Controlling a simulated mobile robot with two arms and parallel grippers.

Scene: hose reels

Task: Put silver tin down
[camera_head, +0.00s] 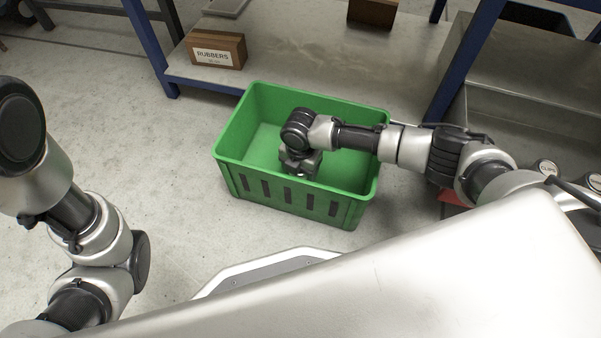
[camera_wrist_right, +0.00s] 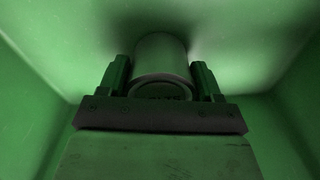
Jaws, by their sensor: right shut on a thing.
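The silver tin (camera_wrist_right: 162,60) shows in the right wrist view as a dim cylinder between the two fingers, tinted green. My right gripper (camera_wrist_right: 164,80) is shut on it, a finger on each side. They are down inside the green crate (camera_head: 340,204), and the crate's floor and walls surround them. In the head view my right gripper (camera_head: 299,168) is inside the crate near its front wall, and the tin is hidden below it. I cannot tell whether the tin touches the crate's floor. My left arm is at the left of the head view; its gripper is not seen.
The crate stands on the grey concrete floor (camera_head: 130,110). Behind it is a low metal shelf with blue posts and a brown box labelled RUBBERS (camera_head: 216,50). Another brown box (camera_head: 372,13) is farther back. The crate's left part looks empty.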

